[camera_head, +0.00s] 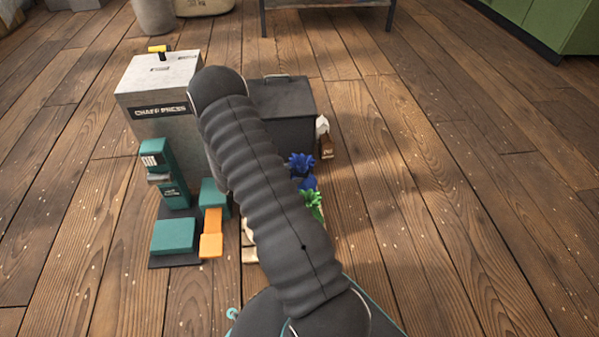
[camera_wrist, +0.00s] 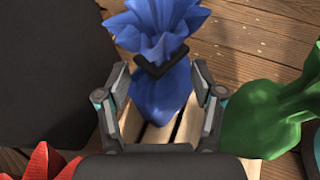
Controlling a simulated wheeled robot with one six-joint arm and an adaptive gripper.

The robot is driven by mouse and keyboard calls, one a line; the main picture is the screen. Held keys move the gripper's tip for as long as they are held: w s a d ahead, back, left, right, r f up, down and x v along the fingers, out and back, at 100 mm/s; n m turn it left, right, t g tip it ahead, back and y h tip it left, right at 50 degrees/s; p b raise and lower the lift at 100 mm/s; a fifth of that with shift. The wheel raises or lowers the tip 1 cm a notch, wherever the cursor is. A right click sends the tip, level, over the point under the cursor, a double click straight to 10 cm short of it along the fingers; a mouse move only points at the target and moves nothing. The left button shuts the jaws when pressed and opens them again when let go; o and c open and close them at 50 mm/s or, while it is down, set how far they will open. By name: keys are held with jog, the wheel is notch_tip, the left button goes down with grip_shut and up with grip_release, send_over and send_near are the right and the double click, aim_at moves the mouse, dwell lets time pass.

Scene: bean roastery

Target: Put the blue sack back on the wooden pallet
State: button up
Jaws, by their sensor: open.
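The blue sack (camera_wrist: 158,98), with a gathered top and a dark band round its neck, stands upright in the middle of the wrist view. In the head view its tuft (camera_head: 301,163) shows beside my arm. The wooden pallet's pale slats (camera_wrist: 158,134) show under the sack's near side; it appears to stand on them, though its base is partly hidden. In the head view my arm covers most of the pallet (camera_head: 249,254). My gripper (camera_wrist: 160,70) is open, one finger on each side of the blue sack; contact cannot be told.
A green sack (camera_wrist: 268,115) is close on the right and a red sack (camera_wrist: 45,163) at lower left. A dark box (camera_head: 285,105), a grey chaff bin (camera_head: 150,90) and a teal machine (camera_head: 174,237) stand around the pallet. Floor is free at right.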

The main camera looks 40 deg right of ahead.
jog(key=s+a+r+m+y, duration=0.25)
jog(key=a+r+m, duration=0.2)
jog(key=r, duration=0.65)
jog(key=s+a+r+m+y, duration=0.2)
jog(key=s+a+r+m, duration=0.3)
jog(key=r, duration=0.6)
jog(key=s+a+r+m+t+y, duration=0.6)
jog(key=s+a+r, duration=0.8)
jog(key=a, duration=0.4)
jog(key=shift+s+r+m+t+y, duration=0.4)
jog(key=shift+r+t+y, duration=0.4)
jog(key=shift+y, duration=0.55)
notch_tip(320, 180, up, 9)
jog(key=p, duration=0.9)
jog(key=shift+r+p, duration=0.15)
jog(key=shift+p, duration=0.15)
